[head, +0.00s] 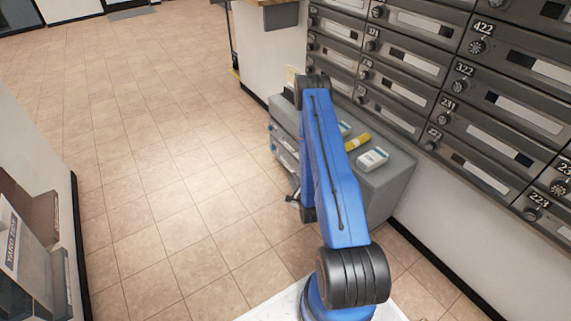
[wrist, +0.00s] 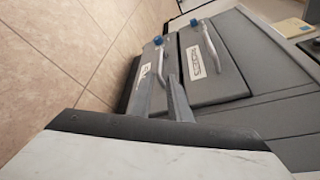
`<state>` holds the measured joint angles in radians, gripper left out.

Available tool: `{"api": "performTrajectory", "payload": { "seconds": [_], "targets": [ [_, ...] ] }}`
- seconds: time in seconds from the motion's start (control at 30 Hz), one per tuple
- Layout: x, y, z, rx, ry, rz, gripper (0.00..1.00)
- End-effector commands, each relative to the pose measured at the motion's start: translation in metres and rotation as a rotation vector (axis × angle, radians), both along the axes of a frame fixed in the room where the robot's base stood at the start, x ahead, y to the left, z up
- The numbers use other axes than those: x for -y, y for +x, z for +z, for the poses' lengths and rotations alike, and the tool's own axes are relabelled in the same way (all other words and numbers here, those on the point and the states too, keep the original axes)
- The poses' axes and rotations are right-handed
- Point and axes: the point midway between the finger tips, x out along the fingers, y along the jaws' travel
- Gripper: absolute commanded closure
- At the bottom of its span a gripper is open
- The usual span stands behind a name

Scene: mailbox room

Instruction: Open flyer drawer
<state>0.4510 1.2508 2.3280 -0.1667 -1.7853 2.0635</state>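A grey drawer cabinet (head: 389,188) stands by the wall under the mailboxes. My arm covers much of its drawer side in the head view. In the wrist view, two drawer fronts show tilted, each with a metal handle. The nearer drawer's label (wrist: 152,70) is partly covered and seems to start with "FL". Its handle (wrist: 161,62) is close to my fingertips; contact cannot be made out. The other drawer (wrist: 222,72) has a white label and looks closed. My gripper (wrist: 163,80) is open, with a narrow gap between the fingers. In the head view, my gripper (head: 293,197) is small beside the cabinet.
A yellow item (head: 358,142) and a white box (head: 372,159) lie on the cabinet top. Grey mailboxes (head: 440,85) line the right wall. Tiled floor (head: 150,170) is clear left of the cabinet. A brown box (head: 38,222) stands at the left edge.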

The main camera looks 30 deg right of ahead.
Motion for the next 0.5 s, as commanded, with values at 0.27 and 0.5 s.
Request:
{"api": "performTrajectory", "payload": {
  "seconds": [0.27, 0.5],
  "targets": [
    [0.013, 0.046, -0.009, 0.002, -0.002, 0.001, 0.83],
    [0.025, 0.086, -0.019, 0.002, -0.001, 0.001, 0.83]
  ]
}}
